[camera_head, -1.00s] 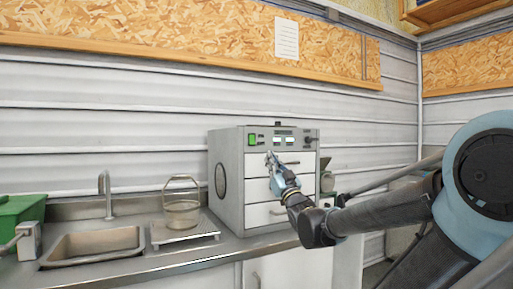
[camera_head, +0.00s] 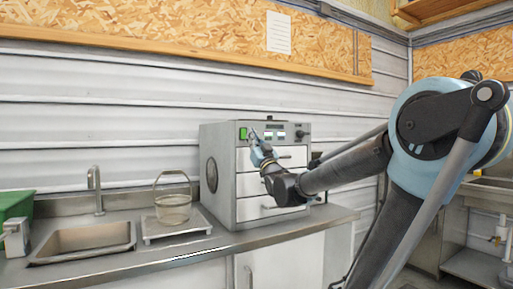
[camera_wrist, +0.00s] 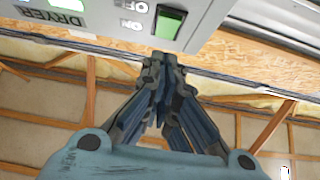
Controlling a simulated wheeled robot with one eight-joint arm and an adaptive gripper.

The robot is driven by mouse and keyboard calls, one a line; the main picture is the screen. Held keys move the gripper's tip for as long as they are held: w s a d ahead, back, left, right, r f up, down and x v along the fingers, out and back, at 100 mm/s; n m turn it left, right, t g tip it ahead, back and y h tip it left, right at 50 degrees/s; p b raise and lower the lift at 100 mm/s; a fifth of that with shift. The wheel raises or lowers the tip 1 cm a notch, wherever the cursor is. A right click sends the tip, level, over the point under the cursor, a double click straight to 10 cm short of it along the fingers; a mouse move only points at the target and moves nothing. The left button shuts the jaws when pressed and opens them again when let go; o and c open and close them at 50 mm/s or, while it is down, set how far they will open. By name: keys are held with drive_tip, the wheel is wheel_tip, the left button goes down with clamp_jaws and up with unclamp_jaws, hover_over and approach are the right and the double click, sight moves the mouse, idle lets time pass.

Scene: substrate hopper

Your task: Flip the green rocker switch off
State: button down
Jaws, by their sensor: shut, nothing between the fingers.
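The green rocker switch (camera_head: 243,133) sits at the upper left of the front panel of a grey drawer cabinet (camera_head: 222,180). In the wrist view the switch (camera_wrist: 168,22) appears upside down at the top, beside ON and OFF lettering. My gripper (camera_head: 253,134) is shut and empty, with its tips close to the panel just right of and slightly below the switch in the head view. In the wrist view the shut fingertips (camera_wrist: 160,60) lie just below the switch in the picture. I cannot tell whether they touch the panel. Which way the rocker is tilted is unclear.
Small displays (camera_head: 280,135) and a dark knob (camera_head: 300,134) share the panel. Three drawers with handles are below. A wire-handled basket (camera_head: 173,208) on a tray and a sink (camera_head: 85,242) stand to the left on the steel counter.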

sight(244, 129)
drive_tip(key=shift+w+a+f, duration=0.2)
drive_tip(key=shift+w+a, duration=0.2)
drive_tip(key=shift+w, duration=0.4)
drive_tip(key=shift+w+a+f, duration=0.15)
drive_tip(key=shift+w+a, duration=0.25)
drive_tip(key=shift+w, duration=0.35)
